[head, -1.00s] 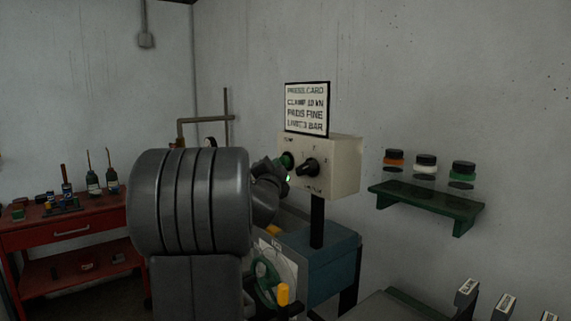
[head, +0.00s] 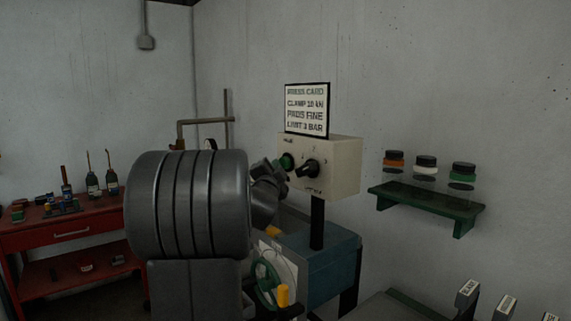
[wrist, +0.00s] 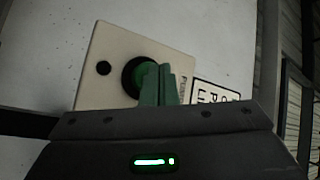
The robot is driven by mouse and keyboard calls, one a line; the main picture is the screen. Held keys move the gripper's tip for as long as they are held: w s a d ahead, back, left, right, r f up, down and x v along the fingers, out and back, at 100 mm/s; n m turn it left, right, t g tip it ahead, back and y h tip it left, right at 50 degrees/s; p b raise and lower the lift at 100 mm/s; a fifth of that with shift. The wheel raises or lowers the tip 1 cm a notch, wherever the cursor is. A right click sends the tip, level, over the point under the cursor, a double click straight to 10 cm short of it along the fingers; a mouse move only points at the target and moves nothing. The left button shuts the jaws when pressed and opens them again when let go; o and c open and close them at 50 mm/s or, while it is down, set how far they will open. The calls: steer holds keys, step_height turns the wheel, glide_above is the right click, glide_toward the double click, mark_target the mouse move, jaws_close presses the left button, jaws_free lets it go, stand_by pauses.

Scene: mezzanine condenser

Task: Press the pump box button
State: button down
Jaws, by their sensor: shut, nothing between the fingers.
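The pump box (head: 338,164) is a cream box on a dark post, with a black knob (head: 307,169) on its face. Its green button (head: 287,161) sits left of the knob. In the wrist view the button (wrist: 146,73) is a green disc in a black ring on a cream panel. My gripper (wrist: 160,72) is shut and empty. Its green fingers overlap the lower right of the button in that view, and I cannot tell whether they touch it. In the head view my gripper (head: 270,172) is just left of the button, partly hidden by my arm.
A framed card (head: 307,109) stands on top of the box. A green shelf (head: 425,202) with several jars is on the wall to the right. A red bench (head: 70,231) with tools stands at the left. A green handwheel (head: 264,284) is below my gripper.

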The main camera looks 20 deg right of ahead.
steer(key=shift+s+a, duration=0.2)
steer(key=shift+a, duration=0.3)
steer(key=shift+s+a+p, duration=0.2)
steer(key=shift+s+a, duration=0.15)
steer(key=shift+a, duration=0.6)
steer(key=shift+s+a+p, duration=0.25)
steer(key=shift+s+a, duration=0.1)
steer(key=shift+a, duration=0.55)
steer(key=shift+s+a+p, duration=0.2)
steer(key=shift+s+a, duration=0.15)
steer(key=shift+a, duration=0.6)
